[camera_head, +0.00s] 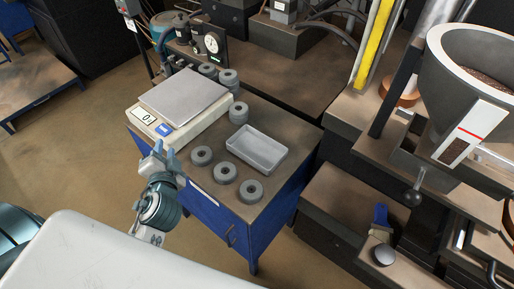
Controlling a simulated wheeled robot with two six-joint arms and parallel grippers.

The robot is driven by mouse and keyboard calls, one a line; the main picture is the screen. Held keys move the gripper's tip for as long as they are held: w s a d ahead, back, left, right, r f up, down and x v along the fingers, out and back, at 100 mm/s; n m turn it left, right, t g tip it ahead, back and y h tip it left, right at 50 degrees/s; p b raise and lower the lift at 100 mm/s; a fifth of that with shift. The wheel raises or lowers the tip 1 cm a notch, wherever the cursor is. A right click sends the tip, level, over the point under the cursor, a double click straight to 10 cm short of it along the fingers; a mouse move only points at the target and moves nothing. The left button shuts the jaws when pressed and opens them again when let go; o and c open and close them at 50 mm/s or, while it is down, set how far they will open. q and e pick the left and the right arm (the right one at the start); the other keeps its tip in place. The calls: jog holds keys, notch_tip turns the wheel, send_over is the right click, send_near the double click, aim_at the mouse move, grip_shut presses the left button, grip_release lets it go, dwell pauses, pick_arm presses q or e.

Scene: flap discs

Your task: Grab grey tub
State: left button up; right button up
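The grey tub (257,150) is a shallow, light grey rectangular tray. It sits upright and looks empty on the brown top of the blue bench (225,213), near the bench's right side. My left gripper (164,151) is at the bench's left front edge, in front of the scale and well to the left of the tub. Its two fingers stand apart with nothing visible between them. My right gripper is not in view.
Several dark grey flap discs (224,172) lie left of and in front of the tub, and more stand behind it. A white scale (182,104) with a flat pan fills the bench's left side. A machine with a large hopper (440,95) stands at right.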

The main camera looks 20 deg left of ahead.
pick_arm(q)
jog(key=w+d+r+m+t+h, duration=0.4)
jog(key=m+h, duration=0.2)
jog(key=m, duration=0.4)
jog(key=w+d+r+m+t+h, duration=0.4)
jog(key=d+m+h, duration=0.1)
jog(key=m, duration=0.6)
jog(key=m+g+h, duration=0.2)
jog(key=m+g, duration=0.6)
jog(key=m, duration=0.5)
send_near(241, 129)
jog(key=shift+s+a+r, duration=0.5)
jog(key=shift+s+r, duration=0.25)
jog(key=shift+w+f+g, duration=0.25)
jog(key=shift+w+g, duration=0.05)
jog(key=p+x, duration=0.1)
jog(key=x, duration=0.4)
jog(key=shift+w+d+p, duration=0.15)
jog(key=shift+w+p, duration=0.15)
jog(key=shift+w, duration=0.05)
jog(key=p+x, duration=0.1)
jog(key=x, duration=0.2)
jog(key=shift+w+d+f, duration=0.1)
jog(key=shift+w+d, duration=0.05)
jog(key=shift+d, duration=0.05)
jog(key=shift+w+d+f, duration=0.2)
jog(key=shift+w+f, duration=0.1)
jog(key=shift+w, duration=0.15)
grip_shut()
